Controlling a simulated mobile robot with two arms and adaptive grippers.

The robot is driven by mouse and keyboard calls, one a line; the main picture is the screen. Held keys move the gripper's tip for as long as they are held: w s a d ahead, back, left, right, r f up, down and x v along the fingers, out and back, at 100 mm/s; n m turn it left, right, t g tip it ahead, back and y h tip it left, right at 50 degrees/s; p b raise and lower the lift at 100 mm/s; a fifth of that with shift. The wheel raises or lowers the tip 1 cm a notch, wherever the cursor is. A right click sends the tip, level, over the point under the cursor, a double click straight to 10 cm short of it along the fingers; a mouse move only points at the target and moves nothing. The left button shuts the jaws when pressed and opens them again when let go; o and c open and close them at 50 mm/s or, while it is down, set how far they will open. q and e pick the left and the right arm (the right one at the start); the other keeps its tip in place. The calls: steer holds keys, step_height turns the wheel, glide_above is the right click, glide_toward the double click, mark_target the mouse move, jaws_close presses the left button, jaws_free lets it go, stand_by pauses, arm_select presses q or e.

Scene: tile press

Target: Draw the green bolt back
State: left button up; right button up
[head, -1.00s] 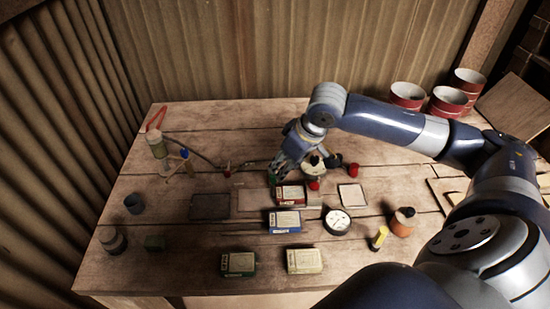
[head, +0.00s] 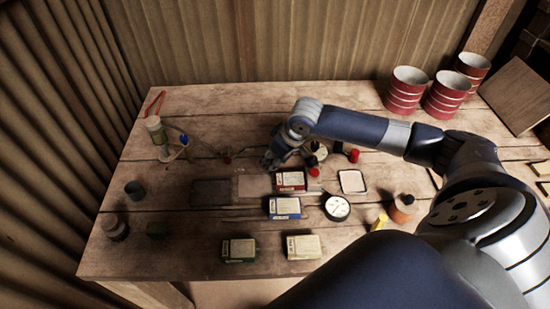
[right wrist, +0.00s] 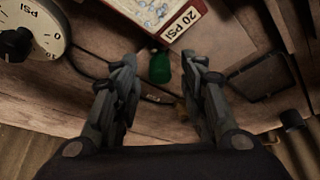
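The green bolt's knob (right wrist: 160,67) shows in the right wrist view, between and just beyond the fingertips of my right gripper (right wrist: 161,68). The fingers are apart, with gaps on both sides of the knob, and do not hold it. In the head view my right gripper (head: 281,162) is low over the table behind a red box (head: 290,180), and hides the bolt there. The red box with its "20 PSI" label also shows in the right wrist view (right wrist: 150,14). My left gripper is in neither view.
A dial with a black knob (right wrist: 45,30) lies left of the gripper in the right wrist view, with a dark cable nearby. In the head view, a blue box (head: 284,207), a round gauge (head: 337,207) and red knobs (head: 354,156) are close. Red-banded cans (head: 405,92) stand back right.

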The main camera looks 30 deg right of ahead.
steer(key=shift+f, duration=0.1)
steer(key=c, duration=0.9)
jaws_close()
steer(key=w+d, duration=0.1)
steer(key=w, duration=0.1)
steer(key=w+d, duration=0.1)
steer(key=shift+w+d+p, duration=0.1)
steer(key=shift+w+p, duration=0.2)
steer(key=shift+w, duration=0.1)
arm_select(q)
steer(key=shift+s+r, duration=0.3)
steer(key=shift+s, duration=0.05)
